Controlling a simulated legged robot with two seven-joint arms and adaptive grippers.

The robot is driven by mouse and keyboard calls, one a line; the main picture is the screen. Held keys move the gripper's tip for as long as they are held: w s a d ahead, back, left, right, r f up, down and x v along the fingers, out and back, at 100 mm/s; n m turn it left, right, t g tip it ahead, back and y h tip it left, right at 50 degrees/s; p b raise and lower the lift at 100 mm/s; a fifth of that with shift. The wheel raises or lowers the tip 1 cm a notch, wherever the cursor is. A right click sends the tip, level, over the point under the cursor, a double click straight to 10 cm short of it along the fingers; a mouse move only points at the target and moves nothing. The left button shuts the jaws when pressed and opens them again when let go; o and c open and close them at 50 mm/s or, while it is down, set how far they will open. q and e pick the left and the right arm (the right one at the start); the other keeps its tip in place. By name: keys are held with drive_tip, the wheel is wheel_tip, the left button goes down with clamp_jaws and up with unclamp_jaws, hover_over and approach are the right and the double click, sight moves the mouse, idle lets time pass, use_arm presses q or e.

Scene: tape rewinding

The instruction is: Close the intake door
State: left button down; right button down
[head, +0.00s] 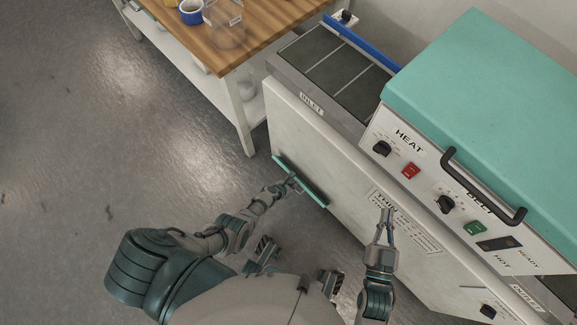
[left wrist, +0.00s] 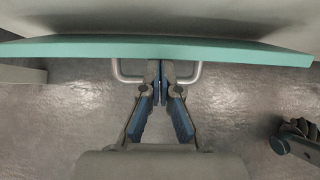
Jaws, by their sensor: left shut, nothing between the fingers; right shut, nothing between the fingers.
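The intake door appears to be the teal panel (head: 312,194) on the lower front of the machine; it also shows in the left wrist view (left wrist: 230,52) as a wide teal strip. I cannot tell how far open it stands. A silver bar handle (left wrist: 125,77) sticks out from it. My left gripper (head: 291,178) is at this handle, fingers shut with nothing between them; in the left wrist view its fingertips (left wrist: 160,67) lie between the handle's two legs, close to the panel. My right gripper (head: 386,212) is shut and empty, in front of the machine's printed label.
The machine has a teal hood (head: 490,85), a black bar handle (head: 485,190), knobs and an inlet conveyor (head: 330,65). A wooden-topped table (head: 225,50) with a blue cup (head: 191,11) and a clear container (head: 229,28) stands upper left. The floor at left is clear.

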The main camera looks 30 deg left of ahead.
use_arm(q)
drive_tip(key=shift+w+d+r, duration=0.2)
drive_tip(key=shift+w+r, duration=0.15)
drive_tip(key=shift+w, duration=0.25)
drive_tip(key=shift+w+d+r, duration=0.15)
drive_tip(key=shift+w+r, duration=0.15)
drive_tip(key=shift+w, duration=0.25)
drive_tip(key=shift+w+d+r, duration=0.15)
drive_tip(key=shift+w+d, duration=0.05)
drive_tip(key=shift+w, duration=0.25)
drive_tip(key=shift+w+d+r, duration=0.1)
drive_tip(key=shift+w+d, duration=0.05)
drive_tip(key=shift+w, duration=0.25)
drive_tip(key=shift+w+d+r, duration=0.1)
drive_tip(key=shift+w+r, duration=0.1)
drive_tip(key=shift+w, duration=0.05)
use_arm(e)
drive_tip(key=shift+f, duration=0.1)
